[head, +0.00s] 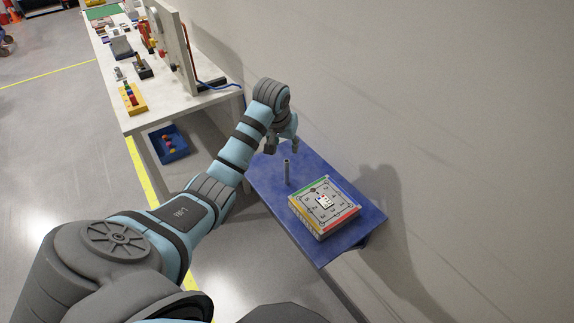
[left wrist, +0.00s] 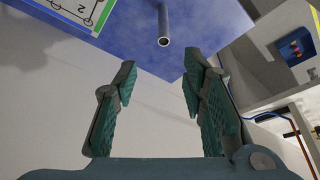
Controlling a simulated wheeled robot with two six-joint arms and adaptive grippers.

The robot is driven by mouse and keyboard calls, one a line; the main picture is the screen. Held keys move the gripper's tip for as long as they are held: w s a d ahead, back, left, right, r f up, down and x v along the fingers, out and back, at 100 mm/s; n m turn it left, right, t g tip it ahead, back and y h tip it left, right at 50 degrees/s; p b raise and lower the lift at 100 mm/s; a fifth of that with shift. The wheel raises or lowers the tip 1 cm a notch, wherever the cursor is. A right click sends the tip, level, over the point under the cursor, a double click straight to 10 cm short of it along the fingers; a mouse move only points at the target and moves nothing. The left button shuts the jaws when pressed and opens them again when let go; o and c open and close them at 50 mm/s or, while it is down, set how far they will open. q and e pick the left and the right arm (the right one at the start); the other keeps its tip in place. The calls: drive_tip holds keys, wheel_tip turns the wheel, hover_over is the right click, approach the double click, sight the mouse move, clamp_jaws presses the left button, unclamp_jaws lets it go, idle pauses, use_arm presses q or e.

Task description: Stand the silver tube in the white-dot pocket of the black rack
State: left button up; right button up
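The silver tube (head: 287,173) stands upright on the blue tabletop, beside the square printed board. It also shows in the left wrist view (left wrist: 163,25), with its round open end towards the camera. My left gripper (head: 283,147) is above and behind the tube. In the left wrist view its two teal-padded fingers (left wrist: 160,72) are spread apart with nothing between them, and the tube is beyond the fingertips. No rack with a white-dot pocket can be made out clearly. A small black block (head: 143,69) on the pale bench is too small to identify. My right gripper is not in view.
The square board (head: 318,216) with coloured edges and a printed dial sits on the blue table (head: 350,243). A wall runs close along the right. The pale bench (head: 160,118) holds a yellow tray (head: 133,99) and an upright panel. A blue bin (head: 168,145) is below.

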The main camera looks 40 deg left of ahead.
sight(286, 162)
use_arm(q)
drive_tip(key=x, duration=0.4)
drive_tip(key=b+x, duration=0.1)
drive_tip(key=x, duration=0.7)
drive_tip(key=shift+s+a+f+b, duration=0.2)
drive_tip(key=shift+s+f+b, duration=0.05)
drive_tip(key=shift+f+b, duration=0.15)
drive_tip(key=shift+r, duration=0.1)
clamp_jaws()
